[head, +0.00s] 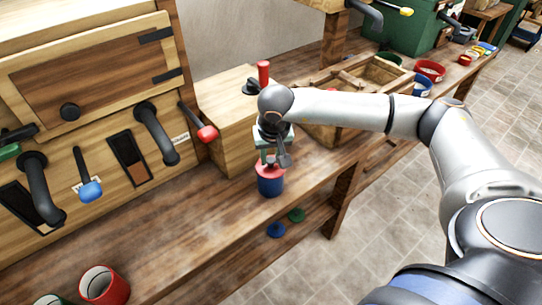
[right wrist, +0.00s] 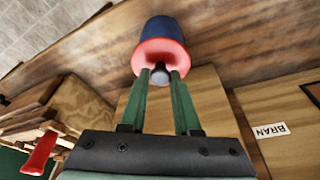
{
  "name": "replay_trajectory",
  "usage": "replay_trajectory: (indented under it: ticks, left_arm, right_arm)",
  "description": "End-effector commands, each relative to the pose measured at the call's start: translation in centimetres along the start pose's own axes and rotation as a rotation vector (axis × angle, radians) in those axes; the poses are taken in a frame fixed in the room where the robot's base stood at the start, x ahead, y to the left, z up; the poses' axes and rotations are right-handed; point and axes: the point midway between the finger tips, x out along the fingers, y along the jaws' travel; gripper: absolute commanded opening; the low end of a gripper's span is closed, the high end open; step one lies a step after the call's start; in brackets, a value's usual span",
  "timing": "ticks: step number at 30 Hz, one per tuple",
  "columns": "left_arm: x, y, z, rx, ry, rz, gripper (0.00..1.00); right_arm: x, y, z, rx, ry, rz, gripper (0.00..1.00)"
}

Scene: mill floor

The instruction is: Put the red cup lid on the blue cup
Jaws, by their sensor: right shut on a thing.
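The blue cup (head: 270,188) stands upright on the wooden bench near its front edge. The red cup lid (head: 270,172) is at the cup's mouth and looks seated on it; a small gap cannot be ruled out. My right gripper (head: 271,159) points down at the lid from above. In the right wrist view, its green fingers (right wrist: 160,76) are shut on the lid's dark knob (right wrist: 160,72), with the red lid (right wrist: 159,52) against the blue cup (right wrist: 161,28). My left gripper is out of view.
A red cup (head: 104,287) stands at the lower left. A green disc (head: 296,215) and a blue disc (head: 276,229) lie below the bench top. A wooden box (head: 225,130) is just behind the cup, and a divided crate (head: 382,79) is to the right.

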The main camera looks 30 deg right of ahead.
Motion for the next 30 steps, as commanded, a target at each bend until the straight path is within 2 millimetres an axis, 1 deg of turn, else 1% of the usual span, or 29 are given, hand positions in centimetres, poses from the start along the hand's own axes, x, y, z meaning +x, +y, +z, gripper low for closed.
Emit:
replay_trajectory:
  ticks: [1,2,9,17,20,23,25,30]
  left_arm:
    - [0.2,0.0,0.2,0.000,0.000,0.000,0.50]
    - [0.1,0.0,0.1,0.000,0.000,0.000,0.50]
    - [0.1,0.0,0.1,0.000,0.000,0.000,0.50]
    - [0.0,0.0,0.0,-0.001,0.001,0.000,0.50]
    - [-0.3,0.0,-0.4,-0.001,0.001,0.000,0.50]
    - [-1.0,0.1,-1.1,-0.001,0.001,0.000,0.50]
    - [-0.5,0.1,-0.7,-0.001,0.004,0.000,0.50]
    - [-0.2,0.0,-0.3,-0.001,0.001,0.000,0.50]
  right_arm:
    - [0.3,0.0,0.1,0.000,0.000,0.000,0.00]
    - [0.2,0.0,0.1,0.000,0.000,0.000,0.33]
    - [0.1,0.0,0.0,0.000,0.000,0.000,0.60]
    - [0.0,0.0,0.0,0.000,0.000,0.000,0.61]
    - [-0.5,0.0,-0.1,0.000,0.000,0.000,0.61]
    - [-1.4,0.0,-0.4,0.001,0.000,0.000,0.61]
    - [-2.5,0.0,-0.4,0.001,0.004,-0.002,0.61]
    - [-6.5,-0.1,-0.3,-0.001,0.005,-0.004,0.61]
